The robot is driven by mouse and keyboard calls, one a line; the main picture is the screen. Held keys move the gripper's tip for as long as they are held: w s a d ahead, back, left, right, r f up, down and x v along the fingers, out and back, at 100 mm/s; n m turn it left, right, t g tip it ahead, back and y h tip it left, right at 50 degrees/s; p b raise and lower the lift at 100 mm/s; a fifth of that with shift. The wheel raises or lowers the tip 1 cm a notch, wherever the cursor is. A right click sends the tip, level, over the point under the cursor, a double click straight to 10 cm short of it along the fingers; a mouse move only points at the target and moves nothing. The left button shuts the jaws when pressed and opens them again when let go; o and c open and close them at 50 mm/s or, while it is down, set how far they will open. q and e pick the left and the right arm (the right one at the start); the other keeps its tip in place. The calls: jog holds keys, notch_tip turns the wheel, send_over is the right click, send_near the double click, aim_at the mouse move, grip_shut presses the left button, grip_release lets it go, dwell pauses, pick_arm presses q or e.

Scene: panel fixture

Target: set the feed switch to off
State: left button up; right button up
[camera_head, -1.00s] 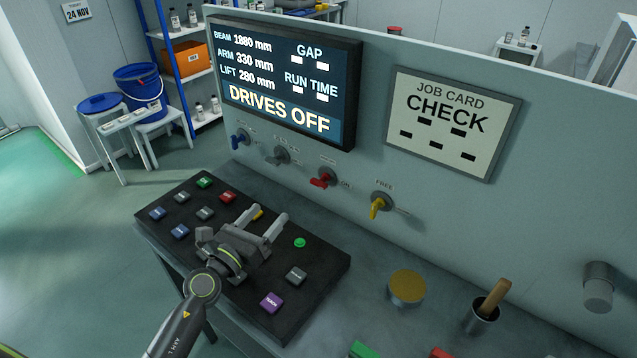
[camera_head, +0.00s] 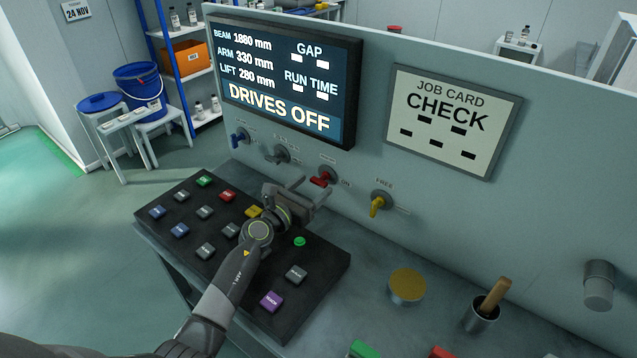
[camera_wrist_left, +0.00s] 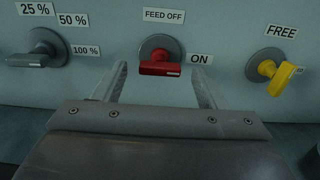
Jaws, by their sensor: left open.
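The feed switch (camera_head: 322,179) is a red handle on a round grey base on the upright panel. In the left wrist view the red handle (camera_wrist_left: 160,69) lies across the lower part of its base, with a "FEED OFF" label (camera_wrist_left: 164,15) above and an "ON" label (camera_wrist_left: 200,59) to the right. My left gripper (camera_head: 313,186) is open in front of the switch. Its fingers (camera_wrist_left: 160,86) reach toward the panel, one on each side of the handle, with nothing visibly gripped. My right gripper is not in view.
A grey switch (camera_head: 282,154) and a blue switch (camera_head: 240,138) sit left of the red one; a yellow switch (camera_head: 378,204) sits right. A black button box (camera_head: 325,272) lies below my left arm. A screen (camera_head: 280,85) above reads "DRIVES OFF".

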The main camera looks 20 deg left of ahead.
aim_at(317, 183)
pick_arm(q)
jog(key=shift+x, duration=1.25)
jog(key=shift+w+d+b, duration=0.2)
jog(key=shift+w+b, duration=0.1)
jog(key=shift+w, duration=0.2)
jog(key=shift+c, duration=0.4)
jog(key=c, duration=0.9)
